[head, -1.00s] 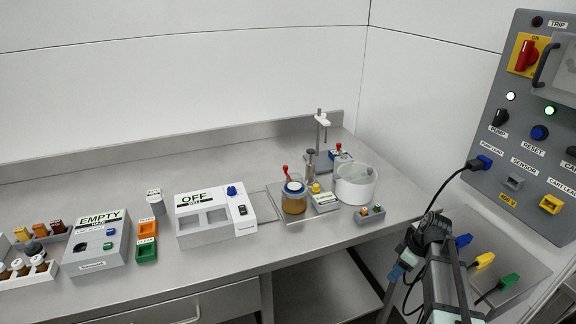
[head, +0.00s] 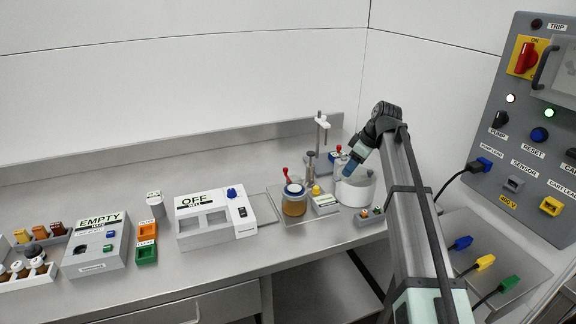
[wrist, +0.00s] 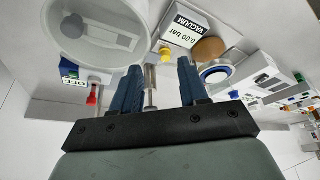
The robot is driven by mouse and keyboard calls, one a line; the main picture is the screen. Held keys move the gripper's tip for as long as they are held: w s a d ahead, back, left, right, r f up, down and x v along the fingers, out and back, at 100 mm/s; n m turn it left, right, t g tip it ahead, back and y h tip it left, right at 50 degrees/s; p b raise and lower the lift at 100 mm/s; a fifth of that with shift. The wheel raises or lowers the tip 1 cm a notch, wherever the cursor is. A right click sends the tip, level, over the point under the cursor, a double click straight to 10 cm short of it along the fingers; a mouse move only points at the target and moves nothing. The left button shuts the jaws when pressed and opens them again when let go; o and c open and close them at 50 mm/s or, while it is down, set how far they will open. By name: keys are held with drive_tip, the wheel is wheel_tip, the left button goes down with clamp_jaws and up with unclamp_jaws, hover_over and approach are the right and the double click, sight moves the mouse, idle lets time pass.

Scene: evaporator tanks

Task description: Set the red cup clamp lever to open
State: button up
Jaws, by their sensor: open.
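A red lever (head: 286,172) stands upright at the back left of the amber jar (head: 294,204) with a blue-and-white lid. A second red handle (head: 338,149) sits on a blue box behind the white pot; it also shows beside an OFF label in the wrist view (wrist: 93,94). I cannot tell for sure which is the cup clamp lever; the one by the jar looks likelier. My gripper (head: 348,170) is open and empty, pointing down over the white pot area, right of the jar. In the wrist view its two blue fingers (wrist: 160,66) are apart. The jar's lever is not clear there.
The white pot (head: 356,190) stands close to my gripper. A vacuum gauge (head: 325,203), a yellow knob (head: 316,189), a metal post (head: 310,166) and a rod stand (head: 320,130) crowd this area. A white OFF box (head: 215,215) stands left.

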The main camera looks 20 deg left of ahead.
drive_tip(key=s+a+r+n, duration=0.1)
drive_tip(key=a+r, duration=0.3)
drive_tip(key=a, duration=0.4)
drive_tip(key=s+a+r, duration=0.1)
drive_tip(key=a+r, duration=0.4)
drive_tip(key=a, duration=0.3)
drive_tip(key=shift+g, duration=0.4)
drive_tip(key=x, duration=1.3)
drive_tip(key=shift+s+f, duration=0.25)
drive_tip(key=shift+f, duration=0.15)
clamp_jaws()
